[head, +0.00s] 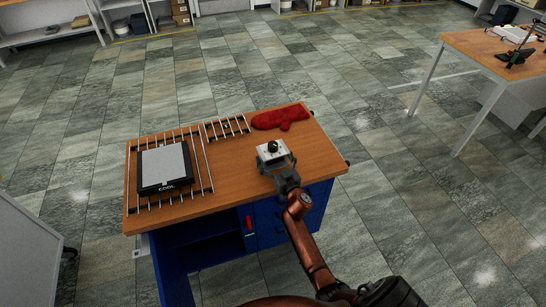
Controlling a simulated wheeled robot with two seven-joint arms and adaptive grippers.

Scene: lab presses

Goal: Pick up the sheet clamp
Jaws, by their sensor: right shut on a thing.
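The sheet clamp appears to be the small pale block with a black knob on top (271,151), over the right part of the wooden bench top. My right gripper (280,168) reaches it from the front and is shut on it. The fingers are small and partly hidden by the block and my wrist. I cannot tell whether the block touches the bench top or is held just above it. My left gripper is not in view.
The wooden bench top (232,187) holds a wire rack with a black plate marked COOL (167,186) and a grey sheet (164,160) on it. A smaller rack (226,126) and a red mitt (281,118) lie behind the clamp. Another table (488,55) stands far right.

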